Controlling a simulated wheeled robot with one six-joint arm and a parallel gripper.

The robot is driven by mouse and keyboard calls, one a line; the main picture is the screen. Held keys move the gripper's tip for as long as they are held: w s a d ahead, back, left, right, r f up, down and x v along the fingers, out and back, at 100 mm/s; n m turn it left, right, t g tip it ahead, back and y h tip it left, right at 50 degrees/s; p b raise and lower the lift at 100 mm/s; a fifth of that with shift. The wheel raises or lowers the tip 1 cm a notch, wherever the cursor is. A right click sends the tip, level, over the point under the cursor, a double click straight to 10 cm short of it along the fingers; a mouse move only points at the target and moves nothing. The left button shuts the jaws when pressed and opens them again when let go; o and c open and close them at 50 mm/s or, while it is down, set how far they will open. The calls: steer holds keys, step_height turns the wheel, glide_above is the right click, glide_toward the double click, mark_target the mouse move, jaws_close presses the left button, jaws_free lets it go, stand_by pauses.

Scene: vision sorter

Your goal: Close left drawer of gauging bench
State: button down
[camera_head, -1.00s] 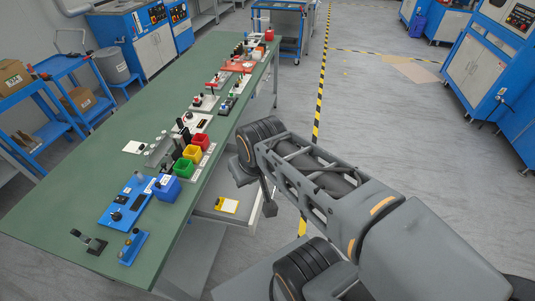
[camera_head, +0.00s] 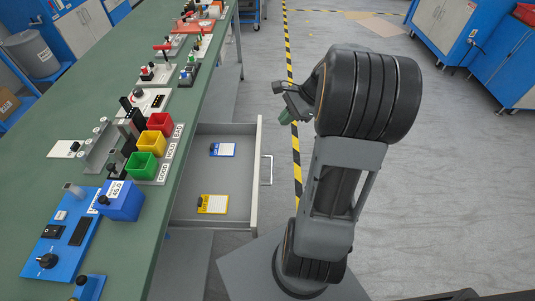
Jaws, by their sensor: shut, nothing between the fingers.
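The gauging bench (camera_head: 130,85) has a long green top on the left. A grey drawer (camera_head: 244,205) stands pulled out from under its right side. Its front panel faces right and carries a bar handle (camera_head: 267,170). A blue-topped card and a yellow-edged card lie inside. I cannot tell from this view whether this is the left drawer. My gripper (camera_head: 288,108) is small and partly hidden behind my wrist. It is shut and empty, above and to the right of the drawer, apart from the handle.
Red, yellow, green and blue bins (camera_head: 145,165) stand along the bench edge above the drawer. A blue panel (camera_head: 62,235) lies at the near end. Open grey floor (camera_head: 450,190) with a striped line lies to the right. Blue cabinets (camera_head: 440,30) stand at the back right.

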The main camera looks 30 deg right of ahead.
steer(key=d+f+m+t+y+b, duration=0.25)
steer(key=d+f+m, duration=0.25)
steer(key=d+f, duration=0.25)
steer(key=w+a+r+b+x, duration=0.1)
steer(key=b+x, duration=0.3)
steer(key=x, duration=0.9)
steer(key=shift+w+a+h, duration=0.2)
steer(key=shift+a+h, duration=0.05)
steer(key=shift+h, duration=0.1)
steer(key=shift+r, duration=0.1)
